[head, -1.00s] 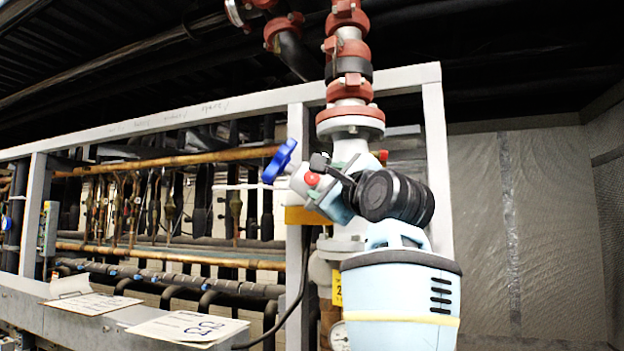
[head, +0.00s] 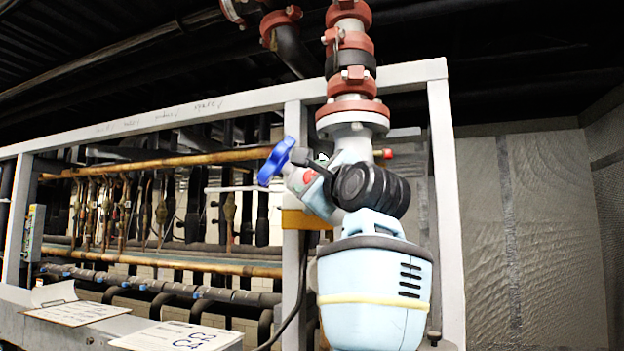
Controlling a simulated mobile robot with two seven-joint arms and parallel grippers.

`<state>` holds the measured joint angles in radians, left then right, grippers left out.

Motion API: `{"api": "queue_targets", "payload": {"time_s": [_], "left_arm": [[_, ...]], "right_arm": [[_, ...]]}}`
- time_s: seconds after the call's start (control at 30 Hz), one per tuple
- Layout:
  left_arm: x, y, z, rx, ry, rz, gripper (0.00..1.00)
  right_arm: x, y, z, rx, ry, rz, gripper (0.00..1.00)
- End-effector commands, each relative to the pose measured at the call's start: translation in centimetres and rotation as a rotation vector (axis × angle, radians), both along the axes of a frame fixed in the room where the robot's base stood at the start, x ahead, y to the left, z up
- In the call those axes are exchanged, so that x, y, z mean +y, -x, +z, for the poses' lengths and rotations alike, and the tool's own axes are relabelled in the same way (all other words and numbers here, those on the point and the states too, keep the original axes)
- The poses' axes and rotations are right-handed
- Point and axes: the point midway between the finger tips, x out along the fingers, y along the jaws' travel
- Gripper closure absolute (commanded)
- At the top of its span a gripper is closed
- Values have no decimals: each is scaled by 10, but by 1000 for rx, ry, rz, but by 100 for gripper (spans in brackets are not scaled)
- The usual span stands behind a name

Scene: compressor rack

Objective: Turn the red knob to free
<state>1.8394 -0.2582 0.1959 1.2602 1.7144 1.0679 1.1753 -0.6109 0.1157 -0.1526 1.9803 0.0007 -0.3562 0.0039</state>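A grey valve body on the vertical pipe carries a blue knob (head: 277,160) on its left. A small red part (head: 308,177) shows just below and right of the blue knob. A second small red piece (head: 387,153) sticks out on the right side of the pipe. I cannot tell for sure which red piece is the red knob. My wrist hides part of the valve, and the fingertips' opening and any contact are unclear.
A vertical pipe with red flanges (head: 350,110) rises above the valve. A light grey frame (head: 446,200) runs around it. Copper pipes (head: 165,160) fill the rack at left. Paper sheets (head: 180,336) lie on the ledge at lower left.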

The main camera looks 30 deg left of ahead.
Motion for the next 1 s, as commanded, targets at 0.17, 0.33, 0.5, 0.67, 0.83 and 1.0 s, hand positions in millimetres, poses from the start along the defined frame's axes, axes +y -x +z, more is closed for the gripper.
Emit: {"api": "queue_targets", "payload": {"time_s": [0.17, 0.33, 0.5, 0.67, 0.83, 1.0], "left_arm": [[0, 0, 0, 0, 0, 0, 77], [0, 0, 0, -1, 0, 0, 92], [0, 1, 2, -39, 45, -2, 92], [0, 1, 2, -82, 91, 0, 92], [0, 0, 0, -89, 99, 0, 92], [0, 0, 0, -89, 98, -1, 68]], "right_arm": [[0, 0, 0, 1, 1, 1, 100], [-1, 0, 0, 1, 1, 1, 100], [-1, -4, 6, -12, 1, 0, 100], [-1, -8, 11, -23, 1, 1, 100], [-1, -7, 9, -21, 2, 1, 100], [-1, -6, 9, -19, 2, 1, 100]]}}
